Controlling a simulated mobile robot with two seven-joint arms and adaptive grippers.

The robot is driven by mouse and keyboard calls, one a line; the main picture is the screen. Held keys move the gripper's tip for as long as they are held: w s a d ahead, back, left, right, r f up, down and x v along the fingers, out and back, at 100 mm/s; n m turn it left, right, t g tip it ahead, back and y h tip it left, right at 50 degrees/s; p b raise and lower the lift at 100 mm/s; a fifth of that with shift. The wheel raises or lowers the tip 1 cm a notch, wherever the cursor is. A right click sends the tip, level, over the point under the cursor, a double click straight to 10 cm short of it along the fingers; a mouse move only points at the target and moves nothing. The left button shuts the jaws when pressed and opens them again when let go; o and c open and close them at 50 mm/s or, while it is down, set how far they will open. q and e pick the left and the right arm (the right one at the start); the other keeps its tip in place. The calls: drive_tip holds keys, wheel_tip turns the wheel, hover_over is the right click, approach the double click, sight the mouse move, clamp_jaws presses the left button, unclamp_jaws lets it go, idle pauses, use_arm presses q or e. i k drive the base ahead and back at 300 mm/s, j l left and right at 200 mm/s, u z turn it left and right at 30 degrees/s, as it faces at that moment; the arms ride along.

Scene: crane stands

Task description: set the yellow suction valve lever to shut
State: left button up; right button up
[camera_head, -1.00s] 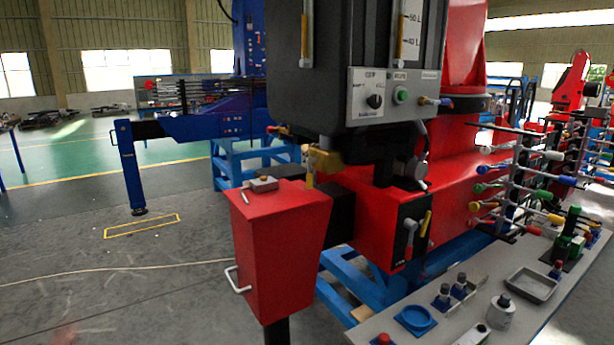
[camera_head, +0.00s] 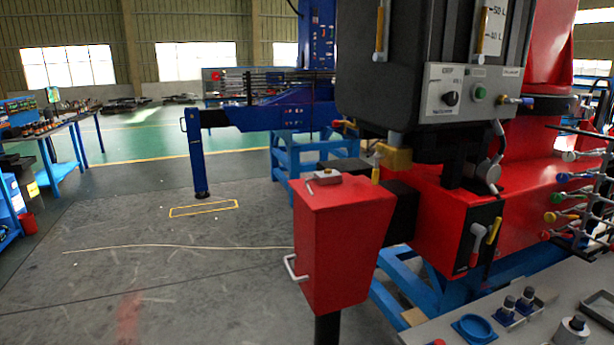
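A brass-coloured valve (camera_head: 396,157) sits under the dark grey tank (camera_head: 372,80). A second yellow lever (camera_head: 494,231) slants on a black panel (camera_head: 474,246) on the red body, beside a grey-handled lever (camera_head: 476,240). I cannot tell for certain from labels which one is the suction valve lever. Neither of my grippers is in the head view.
A red box (camera_head: 340,245) with a white side handle stands in front of the valve. A grey bench (camera_head: 470,338) with a blue dish and bottles is at the lower right. A rack of coloured levers (camera_head: 575,195) is at the right edge. The floor at left is open.

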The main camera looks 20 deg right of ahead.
sight(377, 156)
drive_tip(key=i+j+u, duration=0.2)
drive_tip(key=i+u, duration=0.6)
drive_tip(key=i+z, duration=0.2)
drive_tip(key=i, duration=0.5)
drive_tip(key=i+j+z, duration=0.2)
drive_tip(key=i, duration=0.45)
drive_tip(key=i+z, duration=0.45)
drive_tip(key=i, duration=0.15)
drive_tip(key=i+j+z, duration=0.1)
drive_tip(key=i+z, duration=0.35)
drive_tip(key=i, duration=0.15)
drive_tip(key=i+z, duration=0.35)
drive_tip(key=i, duration=0.3)
drive_tip(key=i+z, duration=0.4)
drive_tip(key=i, duration=0.25)
drive_tip(key=i+j+z, duration=0.1)
drive_tip(key=i+z, duration=0.15)
drive_tip(key=i, duration=0.35)
drive_tip(key=i+j+z, duration=0.25)
drive_tip(key=i, duration=0.35)
drive_tip(key=z, duration=3.15)
drive_tip(key=i+j, duration=0.05)
